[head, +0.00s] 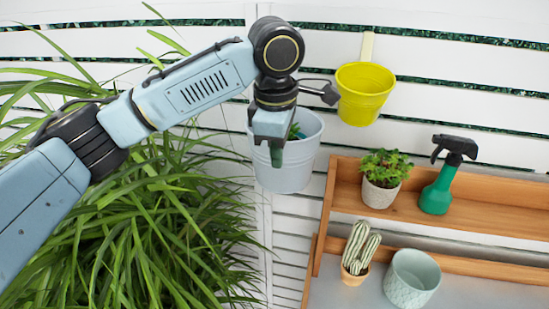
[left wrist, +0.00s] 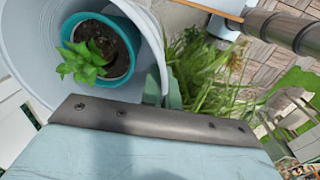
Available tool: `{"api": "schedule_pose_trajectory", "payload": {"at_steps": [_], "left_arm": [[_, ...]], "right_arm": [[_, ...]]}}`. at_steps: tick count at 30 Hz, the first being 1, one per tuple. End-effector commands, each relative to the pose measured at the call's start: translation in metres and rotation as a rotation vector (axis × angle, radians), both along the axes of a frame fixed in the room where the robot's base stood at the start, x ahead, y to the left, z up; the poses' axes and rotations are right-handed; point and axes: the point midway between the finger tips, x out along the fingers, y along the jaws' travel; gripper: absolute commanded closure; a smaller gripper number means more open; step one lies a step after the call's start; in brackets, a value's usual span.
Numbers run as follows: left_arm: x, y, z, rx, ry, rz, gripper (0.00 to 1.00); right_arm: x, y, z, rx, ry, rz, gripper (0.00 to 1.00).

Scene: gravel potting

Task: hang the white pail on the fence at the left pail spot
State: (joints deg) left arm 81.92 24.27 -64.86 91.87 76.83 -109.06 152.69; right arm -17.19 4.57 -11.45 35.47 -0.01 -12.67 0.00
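The white pail (head: 290,172) is upright in front of the fence, left of the yellow pail. A small teal pot with a green plant (left wrist: 90,60) sits inside it; the pail's pale wall (left wrist: 30,55) fills the upper left of the left wrist view. My left gripper (head: 276,155) points down at the pail's near rim. In the left wrist view its green fingers (left wrist: 163,88) look closed with the rim between them. The arm hides part of the pail's top, and the fence spot behind the pail is hidden. My right gripper is not in view.
A yellow pail (head: 365,95) hangs on the white slatted fence (head: 440,65). A wooden shelf (head: 470,222) at lower right holds a leafy potted plant (head: 383,180), a green spray bottle (head: 438,190), a cactus (head: 357,255) and a pale pot (head: 411,280). Long grass (head: 150,230) fills the lower left.

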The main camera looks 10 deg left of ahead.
Motion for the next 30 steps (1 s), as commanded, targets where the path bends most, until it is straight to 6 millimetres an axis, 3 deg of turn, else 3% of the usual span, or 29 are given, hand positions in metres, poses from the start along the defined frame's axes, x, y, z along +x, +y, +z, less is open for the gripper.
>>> {"api": "schedule_pose_trajectory", "payload": {"at_steps": [15,30], "left_arm": [[0.040,0.000,0.001,0.000,-0.003,0.002,1.00],[0.049,0.000,0.001,0.000,-0.003,0.000,1.00]], "right_arm": [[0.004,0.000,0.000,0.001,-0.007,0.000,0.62],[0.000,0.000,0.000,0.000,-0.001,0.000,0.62]]}}
